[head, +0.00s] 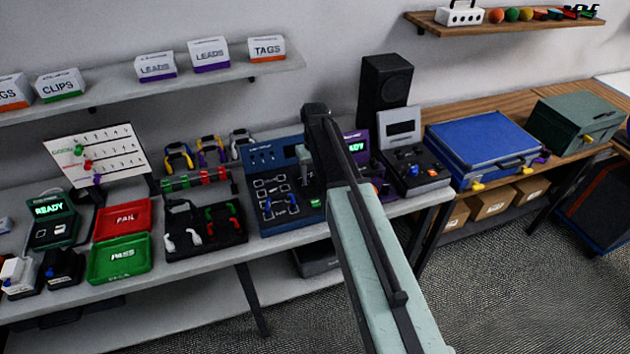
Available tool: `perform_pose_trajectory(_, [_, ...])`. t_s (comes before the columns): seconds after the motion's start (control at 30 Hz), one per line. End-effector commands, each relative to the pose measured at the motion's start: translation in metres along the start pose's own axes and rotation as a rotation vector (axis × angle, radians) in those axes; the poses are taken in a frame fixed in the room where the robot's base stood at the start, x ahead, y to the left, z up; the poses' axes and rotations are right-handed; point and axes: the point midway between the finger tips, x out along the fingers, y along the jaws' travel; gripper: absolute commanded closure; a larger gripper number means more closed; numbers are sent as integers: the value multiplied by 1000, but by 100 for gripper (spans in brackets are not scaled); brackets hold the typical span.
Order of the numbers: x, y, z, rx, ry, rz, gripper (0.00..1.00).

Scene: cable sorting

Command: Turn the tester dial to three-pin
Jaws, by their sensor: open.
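My arm (372,250) rises from the bottom edge and crosses the bench, with its black end (318,115) in front of the blue station. I cannot make out my gripper's fingers. A dark tester (429,176) with a grey upright panel (402,130) stands right of the arm. It has a small blue knob (414,169); its setting is too small to read. A purple unit (357,138) with a lit READY display (356,147) is partly hidden behind the arm. Another READY unit (50,209) stands at the far left. I cannot tell which carries the three-pin dial.
A blue station (268,152) and a black tray (203,243) with connectors lie left of the arm. Red FAIL (123,219) and green PASS (120,258) trays lie farther left. A black speaker (386,80) stands behind. A blue case (482,140) sits on the wooden bench at right.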

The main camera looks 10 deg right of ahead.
Motion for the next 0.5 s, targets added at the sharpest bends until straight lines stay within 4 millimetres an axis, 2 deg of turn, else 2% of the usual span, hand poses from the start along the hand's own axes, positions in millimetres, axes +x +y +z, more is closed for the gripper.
perform_pose_trajectory(0.1, [-2, 0, 0, 0, 0, 0, 49])
perform_pose_trajectory(0.2, [-2, 0, 0, 0, 0, 0, 77])
perform_pose_trajectory(0.3, [-2, 0, 0, 0, 0, 0, 100])
perform_pose_trajectory(0.5, [-1, 0, 0, 10, 0, 0, 100])
